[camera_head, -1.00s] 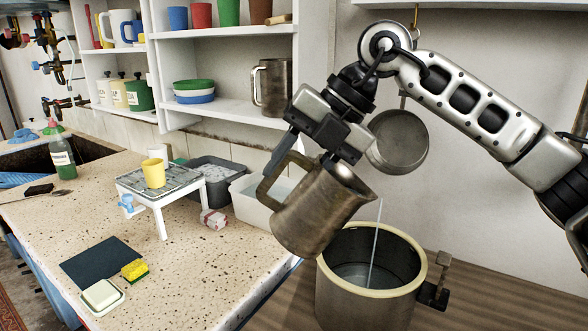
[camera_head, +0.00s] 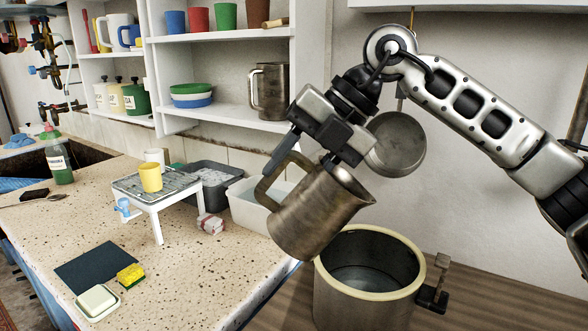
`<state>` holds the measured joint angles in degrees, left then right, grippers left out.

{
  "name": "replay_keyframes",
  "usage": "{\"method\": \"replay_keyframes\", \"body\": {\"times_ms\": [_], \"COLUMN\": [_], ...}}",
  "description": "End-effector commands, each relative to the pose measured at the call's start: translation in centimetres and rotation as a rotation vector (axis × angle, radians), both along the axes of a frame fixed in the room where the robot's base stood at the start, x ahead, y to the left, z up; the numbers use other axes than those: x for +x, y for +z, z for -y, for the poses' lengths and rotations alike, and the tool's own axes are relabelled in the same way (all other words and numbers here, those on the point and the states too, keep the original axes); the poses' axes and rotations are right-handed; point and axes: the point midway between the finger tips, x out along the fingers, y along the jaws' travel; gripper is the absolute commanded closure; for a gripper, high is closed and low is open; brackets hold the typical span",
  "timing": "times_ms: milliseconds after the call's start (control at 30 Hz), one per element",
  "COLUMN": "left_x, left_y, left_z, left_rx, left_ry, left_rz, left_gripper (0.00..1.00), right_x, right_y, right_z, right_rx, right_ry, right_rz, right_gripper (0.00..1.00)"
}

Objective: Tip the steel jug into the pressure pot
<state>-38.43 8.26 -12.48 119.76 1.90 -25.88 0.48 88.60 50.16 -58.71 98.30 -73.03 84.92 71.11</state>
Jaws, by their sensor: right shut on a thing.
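The steel jug (camera_head: 315,212) is a brownish worn metal jug, held in the air with its spout toward the right. My right gripper (camera_head: 305,165) is shut on the jug's handle side; the exact contact is partly hidden. The jug is tilted to the right, its spout above the left part of the pot's opening. No stream shows from the spout. The pressure pot (camera_head: 362,308) is an open metal pot with a cream rim and a side clamp. Liquid (camera_head: 365,278) shows inside it. My left gripper is not in view.
A speckled stone counter (camera_head: 175,285) holds a white rack with a yellow cup (camera_head: 150,177), a grey tub, a white basin (camera_head: 252,205), a sponge and soap. A steel pan (camera_head: 397,145) hangs behind my right arm. Another steel jug (camera_head: 269,90) stands on the shelf.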

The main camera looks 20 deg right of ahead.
Motion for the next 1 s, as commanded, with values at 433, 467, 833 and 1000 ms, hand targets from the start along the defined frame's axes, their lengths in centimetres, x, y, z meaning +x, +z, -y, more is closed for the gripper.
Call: {"method": "replay_keyframes", "body": {"times_ms": [433,467,833,1000], "left_x": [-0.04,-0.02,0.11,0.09], "left_y": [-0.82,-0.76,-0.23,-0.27], "left_z": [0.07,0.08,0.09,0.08], "left_rx": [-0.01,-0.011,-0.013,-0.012], "left_ry": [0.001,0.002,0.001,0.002], "left_rz": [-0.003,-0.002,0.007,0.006], "left_gripper": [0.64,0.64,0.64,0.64], "right_x": [-0.09,-0.11,-0.12,-0.12], "right_y": [0.19,0.24,0.39,0.4], "right_z": [0.33,0.36,0.35,0.36], "right_rx": [0.046,0.05,0.051,0.051], "right_ry": [-0.001,-0.001,0.0,0.0], "right_rz": [0.019,0.021,0.021,0.021], "right_gripper": [1.0,1.0,1.0,1.0]}}
